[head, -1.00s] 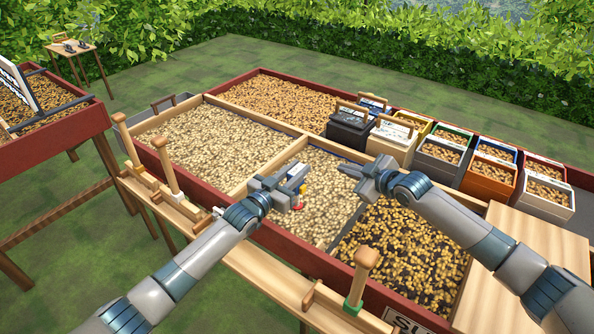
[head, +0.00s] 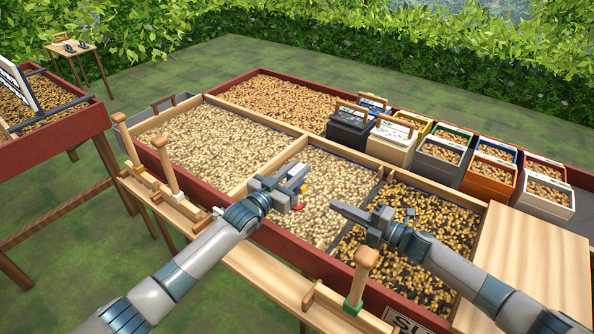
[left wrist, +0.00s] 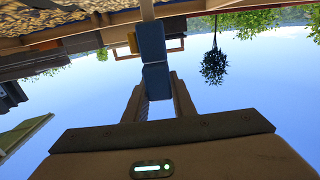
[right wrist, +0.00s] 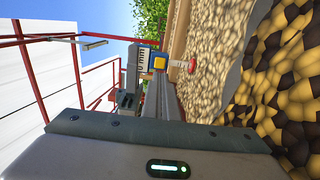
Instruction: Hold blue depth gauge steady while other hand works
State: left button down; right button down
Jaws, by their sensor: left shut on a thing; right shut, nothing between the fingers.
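The blue depth gauge (head: 298,190) has blue, white, yellow and red parts and stands over the pale beans in the middle compartment. In the left wrist view its blue body (left wrist: 152,45) sits between my fingers. My left gripper (head: 287,182) is shut on it.
Dark mixed beans (head: 430,220) fill the right compartment. A wooden-handled tool (head: 364,270) stands at the front rail, under my right arm. Several bean crates (head: 490,178) line the back right. A bare wooden board (head: 535,250) lies at the right end.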

aim_at(304, 190)
jog(key=shift+a, duration=0.1)
dwell(0.3)
jog(key=shift+x, duration=3.85)
jog(key=shift+x, duration=0.85)
dwell(0.4)
jog(key=shift+v, duration=2.75)
